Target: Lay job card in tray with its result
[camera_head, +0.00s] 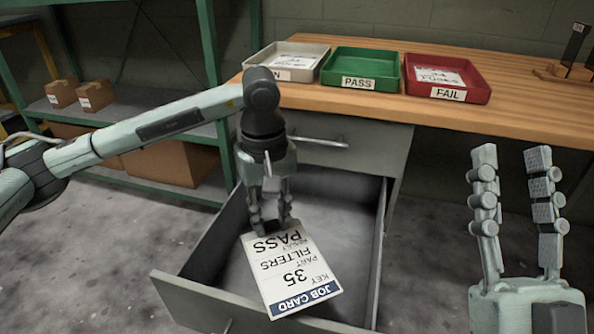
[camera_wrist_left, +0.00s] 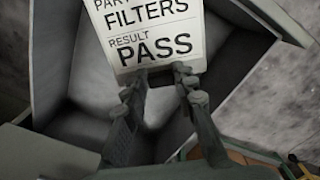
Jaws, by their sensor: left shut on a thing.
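The job card (camera_head: 294,268) is white with a blue band and reads key 35, part filters, result PASS. My left gripper (camera_head: 268,226) is shut on the card's edge by the word PASS and holds it over the open drawer (camera_head: 212,299). The left wrist view shows the card (camera_wrist_left: 155,30) between the fingertips (camera_wrist_left: 160,72). On the desk, the green tray (camera_head: 361,69) is labelled PASS and looks empty. The red tray (camera_head: 478,84), labelled FAIL, has a card in it. A grey-white tray (camera_head: 316,71) at the left also has a card. My right gripper (camera_head: 512,168) is open and empty.
The wooden desk (camera_head: 540,112) has bare room in front of the trays. The drawer sticks out below the desk, its walls around the card. A green shelf (camera_head: 120,145) with cardboard boxes stands at the left. A dark stand is at the desk's far right.

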